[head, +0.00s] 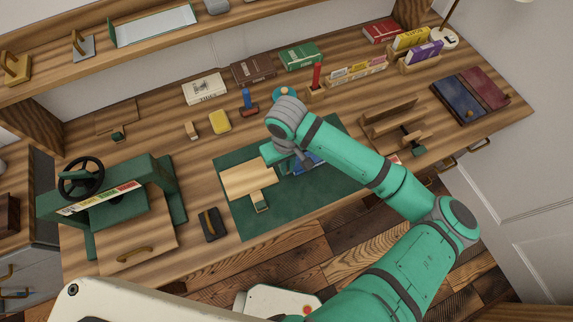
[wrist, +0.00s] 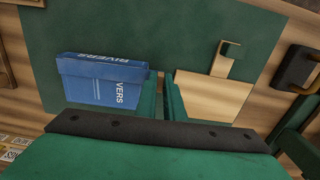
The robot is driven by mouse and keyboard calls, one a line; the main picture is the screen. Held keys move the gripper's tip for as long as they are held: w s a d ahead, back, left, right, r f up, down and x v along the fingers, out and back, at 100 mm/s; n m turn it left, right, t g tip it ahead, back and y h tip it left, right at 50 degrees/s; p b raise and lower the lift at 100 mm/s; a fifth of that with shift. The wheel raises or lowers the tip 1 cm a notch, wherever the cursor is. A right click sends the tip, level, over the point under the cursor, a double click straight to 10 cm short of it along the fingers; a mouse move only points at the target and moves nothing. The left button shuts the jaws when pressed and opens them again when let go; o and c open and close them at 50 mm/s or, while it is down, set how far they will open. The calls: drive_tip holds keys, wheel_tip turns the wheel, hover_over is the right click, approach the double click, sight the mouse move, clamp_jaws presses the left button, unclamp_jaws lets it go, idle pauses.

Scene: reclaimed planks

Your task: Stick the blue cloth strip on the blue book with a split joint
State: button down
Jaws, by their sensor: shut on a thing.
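The blue book (wrist: 100,80), lettered RIVERS, lies on the green mat (wrist: 60,25) in the wrist view, with its spine and part of a face showing. In the head view the blue book (head: 309,162) is partly covered by my arm. My gripper (wrist: 161,88) has its two green fingers close together just right of the book, with a narrow gap between them. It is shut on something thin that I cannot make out. In the head view my gripper (head: 276,154) is low over the mat. I cannot make out the blue cloth strip or the split joint.
A pale wooden board (head: 248,178) lies on the mat left of the book. A green press (head: 150,185) stands at the left, and a dark block (head: 210,224) near the front edge. A wooden rack (head: 392,122) stands right of my arm. Several books line the back.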

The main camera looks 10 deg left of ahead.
drive_tip(key=shift+f, duration=0.25)
idle(0.3)
drive_tip(key=c, duration=1.8)
unclamp_jaws()
wheel_tip(320, 180, up, 11)
drive_tip(key=shift+f, duration=0.1)
